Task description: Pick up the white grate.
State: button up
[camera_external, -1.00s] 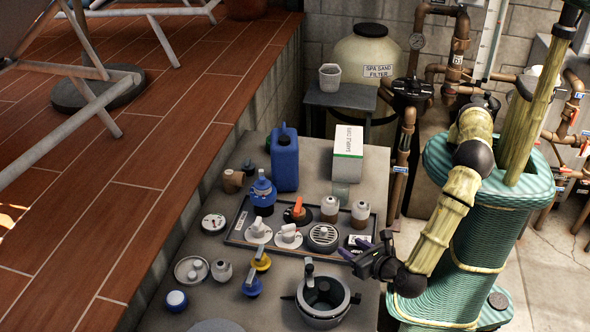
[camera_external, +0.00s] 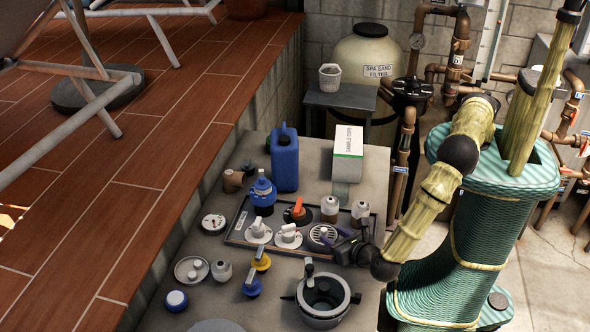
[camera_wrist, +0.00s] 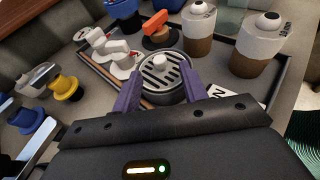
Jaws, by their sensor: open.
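The white grate (camera_external: 322,236) is a round slotted disc with a small knob on top, set on a dark round body. It stands in the dark tray, at the tray's front right. In the wrist view the grate (camera_wrist: 161,72) shows upright between and just beyond my purple fingers. My gripper (camera_wrist: 165,95) is open, with one finger on each side of the grate's near edge. In the external view my gripper (camera_external: 340,241) reaches in from the right at the grate and covers part of it. I cannot tell whether the fingers touch it.
The tray (camera_external: 235,236) also holds white-handled valves (camera_external: 288,235), an orange-handled valve (camera_external: 298,211) and brown-and-white bottles (camera_external: 329,208) close behind the grate. A blue jug (camera_external: 285,160) and a white box (camera_external: 348,150) stand farther back. A grey pot (camera_external: 323,300) stands in front.

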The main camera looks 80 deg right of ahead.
aim_at(325, 231)
jog(key=shift+r+p+x, duration=0.2)
jog(key=shift+p+x, duration=0.35)
jog(key=shift+x, duration=0.65)
jog(key=shift+w+d+f, duration=0.25)
jog(key=shift+w+f, duration=0.05)
grip_shut()
